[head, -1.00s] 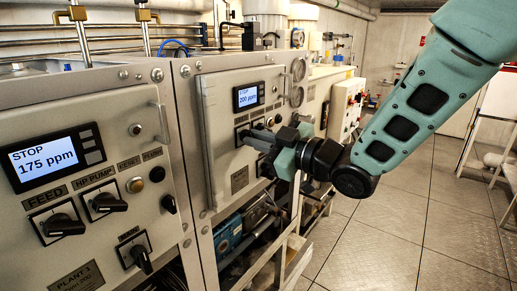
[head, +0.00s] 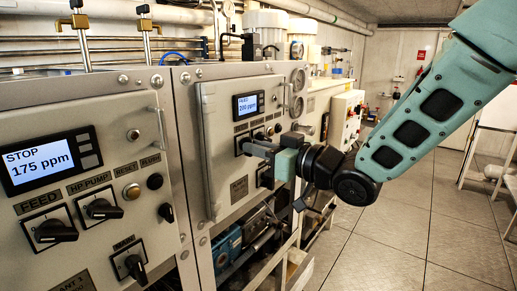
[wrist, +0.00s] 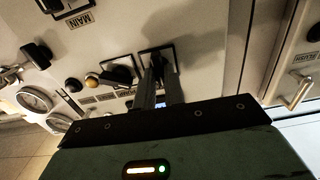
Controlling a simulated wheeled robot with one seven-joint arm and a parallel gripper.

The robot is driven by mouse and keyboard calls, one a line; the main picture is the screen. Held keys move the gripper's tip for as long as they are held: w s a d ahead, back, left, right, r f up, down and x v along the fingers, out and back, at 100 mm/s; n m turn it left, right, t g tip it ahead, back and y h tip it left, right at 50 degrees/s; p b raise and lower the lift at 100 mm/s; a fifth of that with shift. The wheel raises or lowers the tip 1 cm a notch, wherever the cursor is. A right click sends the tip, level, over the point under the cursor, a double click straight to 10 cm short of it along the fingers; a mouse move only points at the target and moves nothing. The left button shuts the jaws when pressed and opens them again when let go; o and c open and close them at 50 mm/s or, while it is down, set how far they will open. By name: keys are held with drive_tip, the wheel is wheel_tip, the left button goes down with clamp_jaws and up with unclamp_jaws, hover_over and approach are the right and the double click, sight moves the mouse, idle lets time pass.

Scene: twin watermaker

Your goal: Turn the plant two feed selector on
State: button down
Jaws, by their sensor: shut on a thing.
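The plant two panel (head: 225,105) stands in the middle of the head view, with a small lit display (head: 248,106) whose top line appears to read FEED, above 200 ppm. My gripper (head: 254,148) reaches in from the right and is shut on the feed selector (head: 241,141), a dark knob on a black-framed plate at the panel's left. In the wrist view the two fingers lie on either side of the feed selector (wrist: 157,57). The fingers hide much of the knob, so its exact angle is hard to tell.
The plant one panel (head: 90,180) at the left has its own knobs, and its display (head: 50,160) reads STOP 175 ppm. A vertical handle (head: 208,150) stands left of the feed selector. Other knobs and gauges (head: 298,80) sit close by.

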drive_tip(key=c, duration=1.5)
unclamp_jaws()
drive_tip(key=shift+b+v, duration=4.2)
drive_tip(key=shift+v, duration=4.55)
drive_tip(key=shift+f, duration=0.1)
